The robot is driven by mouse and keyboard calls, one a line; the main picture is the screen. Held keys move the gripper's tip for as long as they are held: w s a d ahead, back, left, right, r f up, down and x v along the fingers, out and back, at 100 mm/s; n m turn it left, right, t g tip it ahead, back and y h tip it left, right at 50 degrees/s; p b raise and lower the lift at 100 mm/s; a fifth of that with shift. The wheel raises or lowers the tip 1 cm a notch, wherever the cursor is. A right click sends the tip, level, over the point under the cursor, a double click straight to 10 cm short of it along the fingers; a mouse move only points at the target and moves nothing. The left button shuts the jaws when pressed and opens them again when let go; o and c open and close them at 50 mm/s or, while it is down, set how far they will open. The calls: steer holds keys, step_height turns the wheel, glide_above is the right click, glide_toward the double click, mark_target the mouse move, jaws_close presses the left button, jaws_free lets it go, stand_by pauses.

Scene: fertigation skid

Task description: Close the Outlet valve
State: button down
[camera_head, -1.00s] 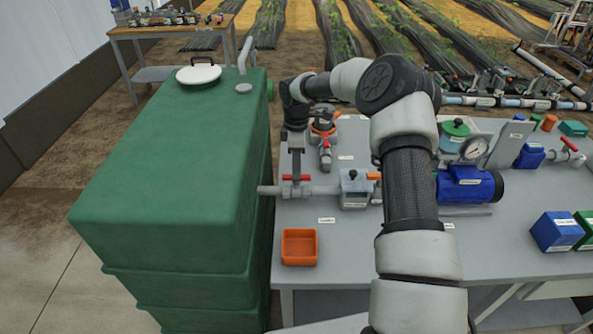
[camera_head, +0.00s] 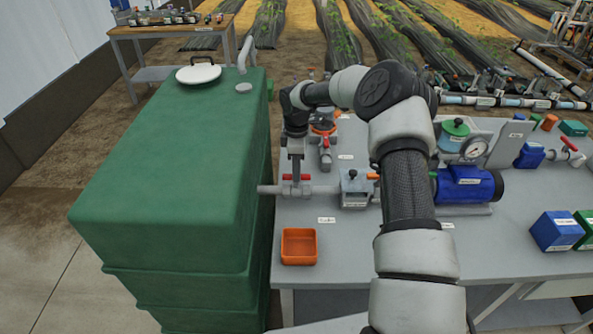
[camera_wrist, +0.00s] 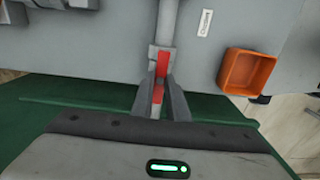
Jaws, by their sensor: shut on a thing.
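The valve with a red lever handle (camera_head: 304,177) sits on the grey pipe (camera_head: 266,190) between the green tank (camera_head: 170,170) and the grey filter-like block. In the wrist view the red handle (camera_wrist: 158,94) lies roughly along the pipe (camera_wrist: 168,22). My gripper (camera_head: 296,178) reaches down onto this valve from above. In the wrist view my gripper (camera_wrist: 158,82) has one finger on each side of the handle and is shut on it. The fingers hide part of the handle and the valve body.
An orange tray (camera_head: 299,260) stands on the grey bench in front of the valve. The grey block with an orange part (camera_head: 356,188) is right of it, then a blue pump (camera_head: 467,184). Another red-handled valve (camera_head: 326,143) stands behind. The tank closes off the left side.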

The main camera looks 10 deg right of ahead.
steer(key=shift+m, duration=0.3)
steer(key=m+b, duration=0.2)
steer(key=m, duration=0.2)
steer(key=m+b, duration=0.1)
steer(key=m, duration=0.3)
steer(key=shift+m, duration=0.3)
steer(key=m+b, duration=0.1)
steer(key=m, duration=0.7)
steer(key=shift+m+b, duration=0.3)
steer(key=shift+b, duration=0.05)
steer(key=c, duration=1.7)
jaws_free()
